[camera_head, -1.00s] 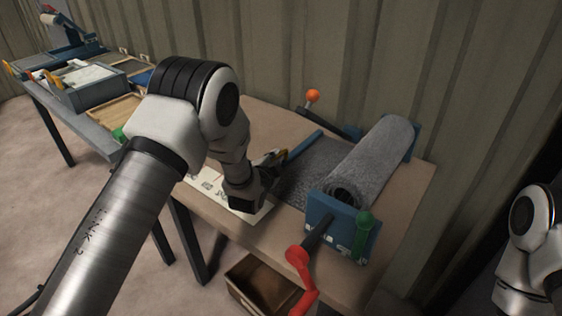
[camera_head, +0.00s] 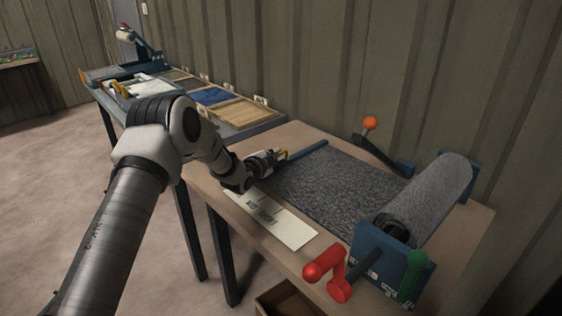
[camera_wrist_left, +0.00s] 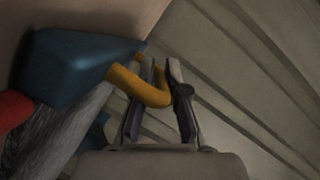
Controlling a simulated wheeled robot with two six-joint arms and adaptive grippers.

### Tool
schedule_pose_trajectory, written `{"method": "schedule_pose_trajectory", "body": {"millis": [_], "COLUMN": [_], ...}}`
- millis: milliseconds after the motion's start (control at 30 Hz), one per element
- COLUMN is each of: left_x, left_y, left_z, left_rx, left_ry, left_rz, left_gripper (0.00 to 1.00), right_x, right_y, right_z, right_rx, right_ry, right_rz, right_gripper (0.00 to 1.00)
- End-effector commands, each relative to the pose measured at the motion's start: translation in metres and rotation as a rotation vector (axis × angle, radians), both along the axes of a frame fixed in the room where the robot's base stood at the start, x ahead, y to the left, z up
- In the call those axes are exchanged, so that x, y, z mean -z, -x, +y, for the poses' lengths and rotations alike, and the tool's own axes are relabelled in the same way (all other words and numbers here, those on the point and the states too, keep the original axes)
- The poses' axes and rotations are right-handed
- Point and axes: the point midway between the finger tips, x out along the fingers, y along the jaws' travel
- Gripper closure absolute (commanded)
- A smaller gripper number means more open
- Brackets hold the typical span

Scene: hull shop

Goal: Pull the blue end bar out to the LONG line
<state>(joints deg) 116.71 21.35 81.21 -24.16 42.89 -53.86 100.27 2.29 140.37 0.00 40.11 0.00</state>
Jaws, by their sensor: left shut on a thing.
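The blue end bar (camera_head: 307,150) lies across the free end of the grey mat (camera_head: 335,187), which is drawn off the roll (camera_head: 436,202) and lies flat on the table. My left gripper (camera_head: 277,156) is at the near end of the bar. In the left wrist view the gripper (camera_wrist_left: 160,75) is shut on the yellow handle (camera_wrist_left: 142,88) that is joined to the blue bar (camera_wrist_left: 78,66). A white printed card (camera_head: 270,217) lies along the mat's near edge. The LONG line cannot be made out. My right gripper is not in view.
The roll sits in a blue stand (camera_head: 390,264) with a red crank (camera_head: 329,272) and a green handle (camera_head: 414,272). An orange-knobbed lever (camera_head: 370,123) stands behind the mat. Trays (camera_head: 246,111) stand on a bench beyond the table's left end.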

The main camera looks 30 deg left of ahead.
Motion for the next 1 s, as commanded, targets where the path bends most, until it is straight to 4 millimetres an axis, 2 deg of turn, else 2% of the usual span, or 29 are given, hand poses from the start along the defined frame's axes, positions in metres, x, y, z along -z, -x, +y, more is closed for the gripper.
{"method": "schedule_pose_trajectory", "body": {"millis": [267,300,667,767,1000], "left_x": [-0.001,-0.001,-0.001,-0.004,-0.017], "left_y": [0.000,0.000,0.003,0.016,0.074], "left_z": [0.000,0.000,0.000,0.000,0.000], "left_rx": [0.000,0.000,0.000,-0.001,-0.002], "left_ry": [0.000,0.000,0.000,0.003,0.006], "left_rz": [-0.001,-0.001,0.000,0.000,0.001], "left_gripper": [1.00,0.78,0.77,0.77,0.77], "right_x": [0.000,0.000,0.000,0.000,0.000], "right_y": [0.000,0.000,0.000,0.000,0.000], "right_z": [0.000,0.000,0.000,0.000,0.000], "right_rx": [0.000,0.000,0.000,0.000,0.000], "right_ry": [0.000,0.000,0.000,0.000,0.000], "right_rz": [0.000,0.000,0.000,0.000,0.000], "right_gripper": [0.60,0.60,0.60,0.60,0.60]}}
